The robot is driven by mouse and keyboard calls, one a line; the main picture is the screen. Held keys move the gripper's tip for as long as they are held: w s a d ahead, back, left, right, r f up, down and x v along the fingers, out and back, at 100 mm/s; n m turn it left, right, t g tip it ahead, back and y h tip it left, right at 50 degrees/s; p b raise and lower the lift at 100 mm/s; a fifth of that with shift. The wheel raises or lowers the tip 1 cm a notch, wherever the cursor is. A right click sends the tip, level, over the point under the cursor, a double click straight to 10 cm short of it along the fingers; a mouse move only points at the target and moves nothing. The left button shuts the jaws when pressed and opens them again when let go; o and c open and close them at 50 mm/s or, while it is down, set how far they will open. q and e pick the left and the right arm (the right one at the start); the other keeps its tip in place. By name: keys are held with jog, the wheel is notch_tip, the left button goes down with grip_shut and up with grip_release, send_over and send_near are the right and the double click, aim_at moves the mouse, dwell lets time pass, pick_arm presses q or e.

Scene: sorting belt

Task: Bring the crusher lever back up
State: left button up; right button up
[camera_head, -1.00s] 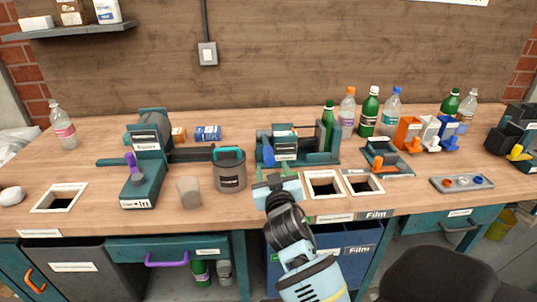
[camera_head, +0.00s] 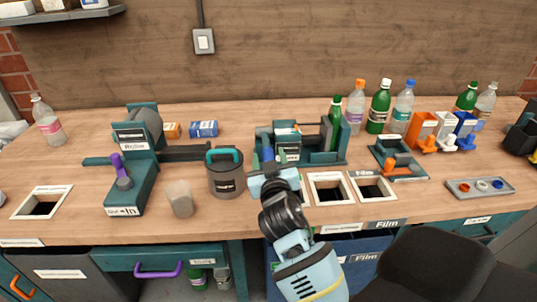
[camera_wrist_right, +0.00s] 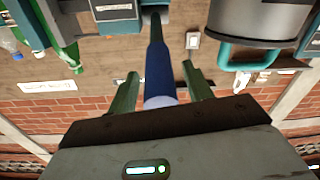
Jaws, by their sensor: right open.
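The crusher is the teal machine (camera_head: 318,157) near the middle of the bench, with a green bottle (camera_head: 336,118) standing at its right end. Its blue lever (camera_head: 268,154) sticks out at its left front. My right gripper (camera_head: 272,174) is at the lever, just in front of the crusher. In the right wrist view the dark blue lever (camera_wrist_right: 158,72) runs between the two green fingers (camera_wrist_right: 160,88), with a gap on both sides. The fingers are open, and the lever's near end is close to the palm. My left gripper is out of view.
A grey pot with a teal handle (camera_head: 226,178) stands just left of my right gripper. Two white-framed holes (camera_head: 330,202) lie to its right. A grey cup (camera_head: 180,198) and a teal machine with a purple lever (camera_head: 120,172) stand further left. Several bottles stand at the back right.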

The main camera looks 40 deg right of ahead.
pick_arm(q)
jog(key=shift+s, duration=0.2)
pick_arm(e)
jog(key=shift+a, duration=0.1)
jog(key=shift+c, duration=0.7)
grip_shut()
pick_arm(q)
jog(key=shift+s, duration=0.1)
pick_arm(e)
jog(key=shift+r, duration=0.1)
